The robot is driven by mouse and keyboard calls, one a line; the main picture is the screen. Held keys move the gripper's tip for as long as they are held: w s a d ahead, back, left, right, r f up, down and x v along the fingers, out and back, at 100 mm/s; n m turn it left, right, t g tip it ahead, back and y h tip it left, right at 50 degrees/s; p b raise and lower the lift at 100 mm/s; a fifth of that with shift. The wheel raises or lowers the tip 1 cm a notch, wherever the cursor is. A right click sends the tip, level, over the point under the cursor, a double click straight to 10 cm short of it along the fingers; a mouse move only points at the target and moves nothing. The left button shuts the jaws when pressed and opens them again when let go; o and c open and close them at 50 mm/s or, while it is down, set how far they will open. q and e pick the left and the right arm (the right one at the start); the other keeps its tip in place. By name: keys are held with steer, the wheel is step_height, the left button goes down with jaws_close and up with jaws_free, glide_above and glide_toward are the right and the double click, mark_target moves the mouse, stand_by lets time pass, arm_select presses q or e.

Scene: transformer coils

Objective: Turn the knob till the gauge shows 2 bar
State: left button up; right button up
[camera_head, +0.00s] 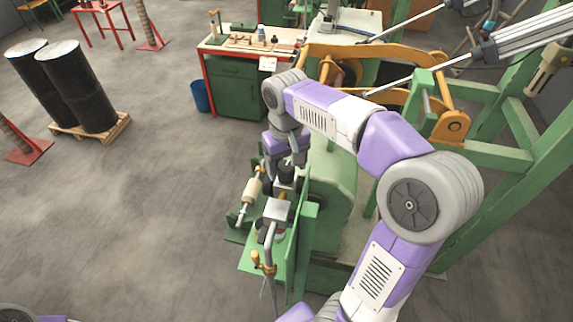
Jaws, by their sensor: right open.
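My right arm reaches in from the lower right and bends down over a green machine (328,190). My right gripper (286,172) points down beside the machine's front fittings, with its jaws open. A grey block (277,211) sits just below it, and a pipe with a brass-coloured valve (262,262) is lower down. I cannot make out the knob or the gauge dial; they are too small or hidden by the gripper and fittings. I cannot tell whether the gripper touches anything. Only a part of my left arm shows at the bottom left; its gripper is out of view.
Green frame beams (510,180) and orange arms (380,58) are at the right and behind. A workbench (238,90), a blue bin (200,96) and black drums (80,85) stand farther back.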

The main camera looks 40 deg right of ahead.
mark_target(286, 166)
step_height(286, 166, up, 7)
steer(key=shift+r, duration=0.1)
stand_by(0.7)
